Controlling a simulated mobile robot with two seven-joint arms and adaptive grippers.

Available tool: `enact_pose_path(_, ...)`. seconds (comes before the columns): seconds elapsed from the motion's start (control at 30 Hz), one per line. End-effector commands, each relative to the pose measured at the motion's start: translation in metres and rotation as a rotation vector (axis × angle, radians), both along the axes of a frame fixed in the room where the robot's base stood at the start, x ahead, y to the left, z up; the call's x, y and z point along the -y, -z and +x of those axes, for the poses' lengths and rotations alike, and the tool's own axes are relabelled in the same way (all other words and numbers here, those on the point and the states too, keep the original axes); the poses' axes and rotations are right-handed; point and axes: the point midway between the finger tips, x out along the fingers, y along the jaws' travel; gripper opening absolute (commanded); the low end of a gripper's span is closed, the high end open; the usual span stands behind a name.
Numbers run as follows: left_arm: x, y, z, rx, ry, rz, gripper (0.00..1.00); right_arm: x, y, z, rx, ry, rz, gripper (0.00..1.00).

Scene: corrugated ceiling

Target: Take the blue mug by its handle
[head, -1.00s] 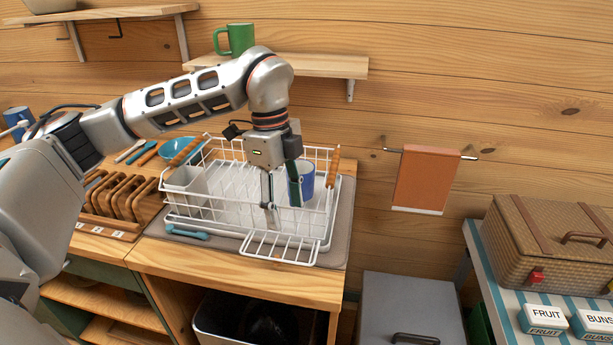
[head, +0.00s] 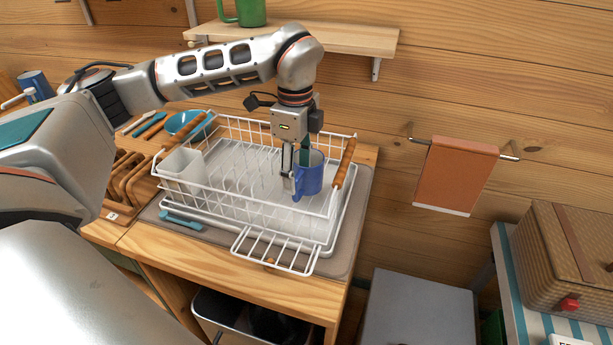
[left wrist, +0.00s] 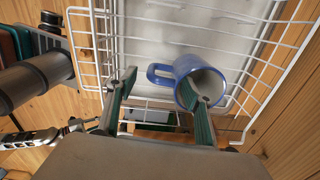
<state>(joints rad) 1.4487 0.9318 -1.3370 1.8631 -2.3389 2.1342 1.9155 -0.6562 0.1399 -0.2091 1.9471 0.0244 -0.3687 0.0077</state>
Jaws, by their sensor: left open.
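The blue mug (head: 312,182) stands upright at the right end of the white wire dish rack (head: 232,212). In the left wrist view the mug (left wrist: 186,66) shows its open mouth, and its handle (left wrist: 159,74) points left. My left gripper (head: 294,172) points down over the mug and is open. In the left wrist view, one finger is left of the handle and the other overlaps the mug's mouth, so the handle lies between the fingers (left wrist: 160,88). I cannot tell whether that finger is inside the mug or touches it. My right gripper is not in view.
The rack has wooden grips and a white cutlery holder (head: 181,172), and stands on a grey mat (head: 354,215). A green mug (head: 245,10) is on the shelf above. Another blue mug (head: 36,84) is at far left. A wooden rack (head: 130,178) stands left.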

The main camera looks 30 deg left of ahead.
Motion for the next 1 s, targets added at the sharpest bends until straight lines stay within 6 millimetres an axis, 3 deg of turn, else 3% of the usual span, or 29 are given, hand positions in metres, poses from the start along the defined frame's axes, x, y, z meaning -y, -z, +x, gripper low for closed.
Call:
enact_pose_path(0.4, 0.000, 0.053, -0.001, -0.003, 0.001, 0.000, 0.51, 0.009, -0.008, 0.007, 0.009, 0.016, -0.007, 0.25)
enact_pose_path(0.73, 0.000, 0.061, 0.000, -0.001, 0.000, 0.000, 0.51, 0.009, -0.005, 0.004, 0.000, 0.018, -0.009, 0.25)
enact_pose_path(0.77, 0.000, 0.060, 0.000, -0.001, 0.000, 0.000, 0.46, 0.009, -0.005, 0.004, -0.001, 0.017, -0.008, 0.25)
enact_pose_path(0.9, 0.000, 0.060, -0.001, -0.001, 0.000, 0.000, 0.10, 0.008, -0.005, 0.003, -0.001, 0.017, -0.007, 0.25)
enact_pose_path(1.0, 0.000, 0.060, 0.000, 0.000, 0.000, -0.001, 0.09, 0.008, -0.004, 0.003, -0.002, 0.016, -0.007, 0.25)
